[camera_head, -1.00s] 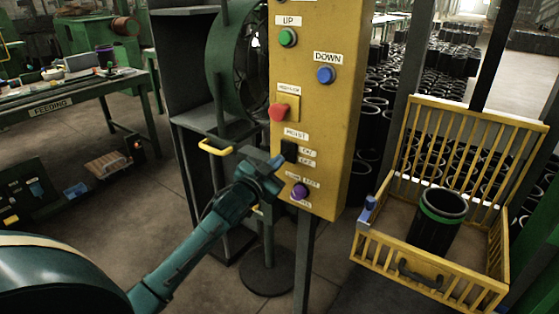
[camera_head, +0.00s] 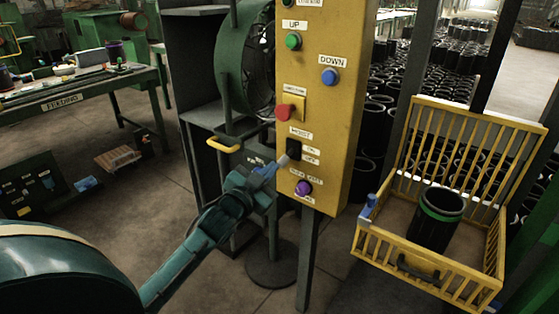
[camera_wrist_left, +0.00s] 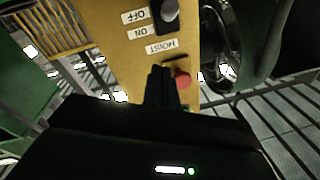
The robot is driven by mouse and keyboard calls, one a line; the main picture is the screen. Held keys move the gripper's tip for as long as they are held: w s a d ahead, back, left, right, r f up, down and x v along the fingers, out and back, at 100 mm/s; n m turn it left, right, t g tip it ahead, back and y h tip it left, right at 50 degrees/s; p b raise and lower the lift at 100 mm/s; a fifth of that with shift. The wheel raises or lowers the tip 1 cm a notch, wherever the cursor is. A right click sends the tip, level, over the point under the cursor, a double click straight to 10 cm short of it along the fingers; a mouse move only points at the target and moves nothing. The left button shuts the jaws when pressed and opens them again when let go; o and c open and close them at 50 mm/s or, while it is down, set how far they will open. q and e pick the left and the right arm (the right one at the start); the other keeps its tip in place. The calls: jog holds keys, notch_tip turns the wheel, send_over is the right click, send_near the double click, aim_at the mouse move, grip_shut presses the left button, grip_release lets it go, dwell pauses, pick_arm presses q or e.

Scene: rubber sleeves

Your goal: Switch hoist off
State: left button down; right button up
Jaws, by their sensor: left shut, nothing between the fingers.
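The yellow control panel (camera_head: 322,110) stands upright in the middle of the head view. Its black hoist switch (camera_head: 294,149) sits beside small ON and OFF labels, below the red button. In the left wrist view the switch (camera_wrist_left: 160,22) appears upside down, and its silver lever (camera_wrist_left: 170,11) lies level with the OFF label. My left gripper (camera_head: 268,171) is shut and empty, just to the lower left of the switch. Its dark fingers (camera_wrist_left: 160,80) appear apart from the lever in the wrist view. My right gripper is not in view.
The panel also carries a green UP button (camera_head: 293,41), a blue DOWN button (camera_head: 330,77), a red button (camera_head: 284,112) and a purple knob (camera_head: 303,187). A yellow crate (camera_head: 385,246) holding a black sleeve (camera_head: 437,228) is at the right. A green fan (camera_head: 228,75) stands behind the panel.

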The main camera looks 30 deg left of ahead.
pick_arm(q)
jog(key=s, duration=0.3)
jog(key=shift+s+d+f, duration=0.1)
dwell(0.4)
